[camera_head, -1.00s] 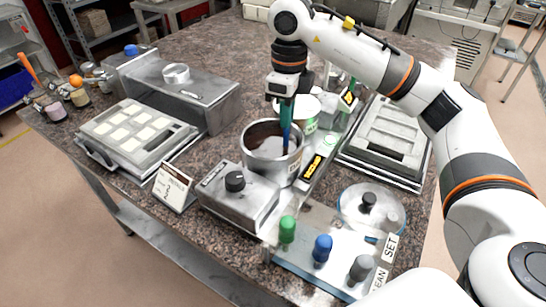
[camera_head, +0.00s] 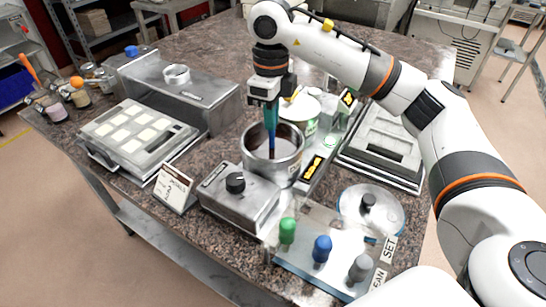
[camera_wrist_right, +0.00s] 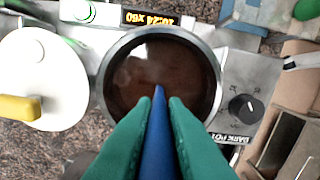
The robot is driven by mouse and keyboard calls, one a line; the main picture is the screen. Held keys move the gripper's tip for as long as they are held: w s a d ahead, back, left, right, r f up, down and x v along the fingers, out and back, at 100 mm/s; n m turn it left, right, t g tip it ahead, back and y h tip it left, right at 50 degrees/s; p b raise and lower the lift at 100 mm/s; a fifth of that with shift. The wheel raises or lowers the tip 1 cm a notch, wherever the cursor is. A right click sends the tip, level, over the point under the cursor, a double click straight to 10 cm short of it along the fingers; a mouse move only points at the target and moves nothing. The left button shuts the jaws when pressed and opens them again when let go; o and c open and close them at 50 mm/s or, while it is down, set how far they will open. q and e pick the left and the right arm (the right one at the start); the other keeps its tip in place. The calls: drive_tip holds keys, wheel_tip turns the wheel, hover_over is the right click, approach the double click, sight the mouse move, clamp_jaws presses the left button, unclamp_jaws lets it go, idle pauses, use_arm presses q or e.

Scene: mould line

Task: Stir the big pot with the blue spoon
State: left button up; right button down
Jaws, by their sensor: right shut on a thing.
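The big pot (camera_head: 257,165) is a steel pot with dark brown content, standing behind the control box with the black knob. It also shows in the right wrist view (camera_wrist_right: 104,88). My right gripper (camera_head: 271,108) is above the pot, its green fingers shut on the blue spoon (camera_head: 272,140). The spoon points down into the pot. In the right wrist view the blue spoon (camera_wrist_right: 158,125) lies between the green fingertips, over the brown content. Its lower end is hidden in the content. My left gripper is not in view.
A control box (camera_head: 240,198) with a black knob stands in front of the pot. A white-lidded tub (camera_head: 300,106) is behind it. A mould tray (camera_head: 135,137) is at left, another mould (camera_head: 385,140) at right. Green, blue and grey handles stand on the front panel (camera_head: 300,265).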

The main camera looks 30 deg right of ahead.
drive_tip(key=shift+r, duration=0.1)
drive_tip(key=shift+r+p, duration=2.95)
drive_tip(key=shift+r, duration=1.35)
wheel_tip(320, 180, up, 4)
drive_tip(key=p, duration=0.3)
drive_tip(key=shift+p, duration=0.3)
